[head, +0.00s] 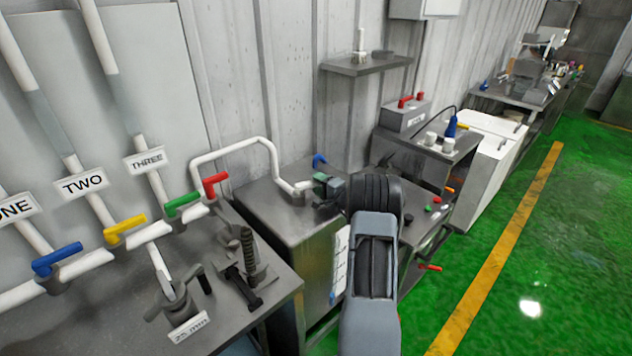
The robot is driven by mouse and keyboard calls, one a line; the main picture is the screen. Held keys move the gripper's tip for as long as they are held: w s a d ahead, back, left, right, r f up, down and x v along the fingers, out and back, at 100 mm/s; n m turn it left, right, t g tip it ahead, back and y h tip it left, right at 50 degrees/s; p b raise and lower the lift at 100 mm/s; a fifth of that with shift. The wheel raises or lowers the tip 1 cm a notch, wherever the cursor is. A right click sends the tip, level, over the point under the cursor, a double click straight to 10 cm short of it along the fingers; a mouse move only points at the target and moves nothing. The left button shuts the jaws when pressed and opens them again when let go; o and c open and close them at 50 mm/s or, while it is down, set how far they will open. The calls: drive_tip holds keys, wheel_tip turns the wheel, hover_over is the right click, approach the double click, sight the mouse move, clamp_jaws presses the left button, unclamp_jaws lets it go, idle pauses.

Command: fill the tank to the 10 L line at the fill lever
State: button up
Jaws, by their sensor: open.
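A grey metal tank (285,208) stands in the middle, with a white pipe (235,150) arching over to its top. A white scale strip (340,262) is on its front side; its marks and any level are too small to read. A red lever (216,183) sits at the left end of that pipe. A small blue handle (320,160) shows behind the tank top. Which one is the fill lever I cannot tell. My gripper (322,188) is open above the tank's right part, close to the pipe end. My arm hides part of the tank's right side.
Blue (57,259), yellow (125,229) and green (184,204) levers sit on pipes labelled ONE, TWO and THREE. A bench (215,315) with a vise-like clamp is at lower left. A wall shelf (366,64) and control benches stand behind. The green floor (570,230) at right is clear.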

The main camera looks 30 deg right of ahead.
drive_tip(key=shift+w+a, duration=0.1)
drive_tip(key=shift+w, duration=0.45)
drive_tip(key=shift+c, duration=0.2)
clamp_jaws()
